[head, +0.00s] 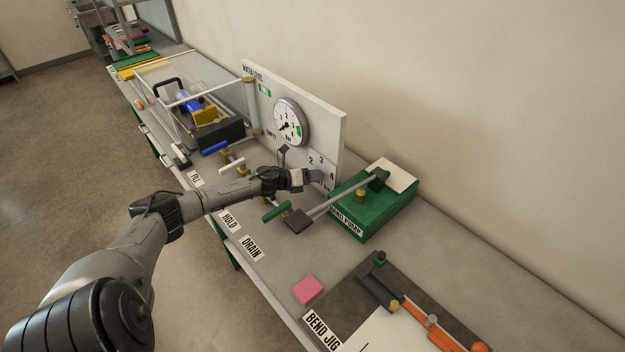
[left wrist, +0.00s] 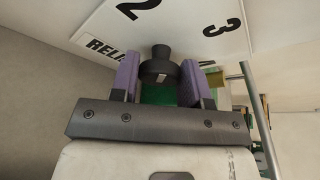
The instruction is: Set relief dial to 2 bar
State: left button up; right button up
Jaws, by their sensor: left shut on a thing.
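The relief dial (left wrist: 160,69) is a dark round knob on a white panel (left wrist: 195,28) with the numbers 2 and 3 and a partly covered label starting "RELI". In the left wrist view the purple fingers of my left gripper (left wrist: 165,84) sit on both sides of the knob, shut on it. A small pale mark shows on the knob, but I cannot tell which number it faces. In the head view my left gripper (head: 317,176) is at the number panel (head: 321,161), where 2, 3 and 4 show, and it hides the knob. My right gripper is not in view.
A round pressure gauge (head: 291,122) is on the board above. The green hand pump (head: 375,208) with its long lever stands close right of my gripper. Valves with white (head: 232,168) and green (head: 276,211) handles stand nearby. A pink block (head: 308,290) lies in front.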

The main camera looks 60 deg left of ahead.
pick_arm(q)
jog(key=shift+n+h+b, duration=0.45)
jog(key=shift+n+h, duration=0.05)
jog(key=shift+n, duration=0.3)
jog(key=shift+t, duration=0.3)
jog(key=o, duration=0.9)
